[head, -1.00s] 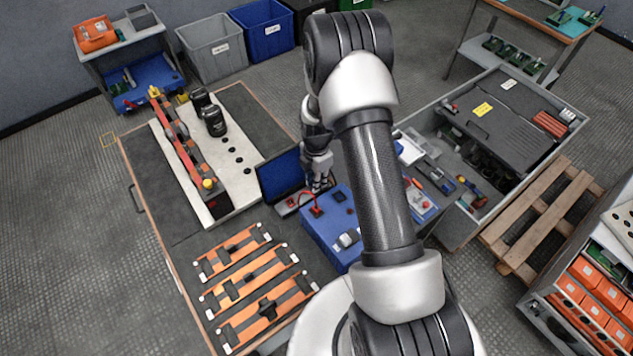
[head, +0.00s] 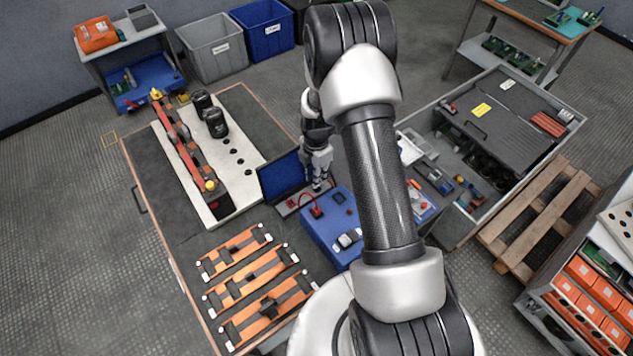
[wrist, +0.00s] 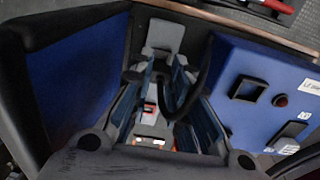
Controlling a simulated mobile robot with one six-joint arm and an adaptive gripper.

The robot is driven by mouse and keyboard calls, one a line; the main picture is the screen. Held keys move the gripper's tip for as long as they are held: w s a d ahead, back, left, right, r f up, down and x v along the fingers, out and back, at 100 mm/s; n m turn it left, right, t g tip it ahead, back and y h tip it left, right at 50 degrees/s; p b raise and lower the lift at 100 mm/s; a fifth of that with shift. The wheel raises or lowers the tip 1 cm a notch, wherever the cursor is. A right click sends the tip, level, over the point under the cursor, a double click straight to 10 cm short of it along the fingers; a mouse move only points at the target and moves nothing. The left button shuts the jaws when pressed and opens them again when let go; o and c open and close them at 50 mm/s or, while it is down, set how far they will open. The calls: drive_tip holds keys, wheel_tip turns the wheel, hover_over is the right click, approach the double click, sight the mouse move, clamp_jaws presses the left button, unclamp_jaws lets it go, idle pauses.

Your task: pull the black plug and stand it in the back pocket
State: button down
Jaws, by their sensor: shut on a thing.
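My gripper (head: 318,182) reaches down between the open laptop-like blue screen (head: 281,177) and the blue box (head: 325,238). In the wrist view my gripper (wrist: 166,82) has its two blue-padded fingers closed around a dark piece, the black plug (wrist: 171,92), with a black lead looping up beside the right finger. The fingers hide most of the plug, and I cannot tell whether it is clear of its socket. The box top has a dark square pocket (wrist: 248,89) and a round dark red part (wrist: 281,100). I cannot tell which opening is the back pocket.
A grey strip with a lit red switch (wrist: 149,108) lies below the fingers.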

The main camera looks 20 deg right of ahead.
drive_tip(key=shift+r+p, duration=0.75)
drive_tip(key=shift+r, duration=0.6)
drive_tip(key=shift+r, duration=0.1)
drive_tip(key=shift+r+p, duration=0.8)
drive_tip(key=shift+r, duration=0.35)
drive_tip(key=shift+s+d, duration=0.5)
drive_tip(key=shift+s, duration=1.05)
drive_tip(key=shift+s+d, duration=0.45)
drive_tip(key=shift+s, duration=1.15)
drive_tip(key=shift+s+d, duration=0.5)
drive_tip(key=shift+s, duration=1.05)
drive_tip(key=shift+f, duration=0.1)
drive_tip(key=shift+f+b, duration=0.5)
drive_tip(key=shift+f, duration=0.25)
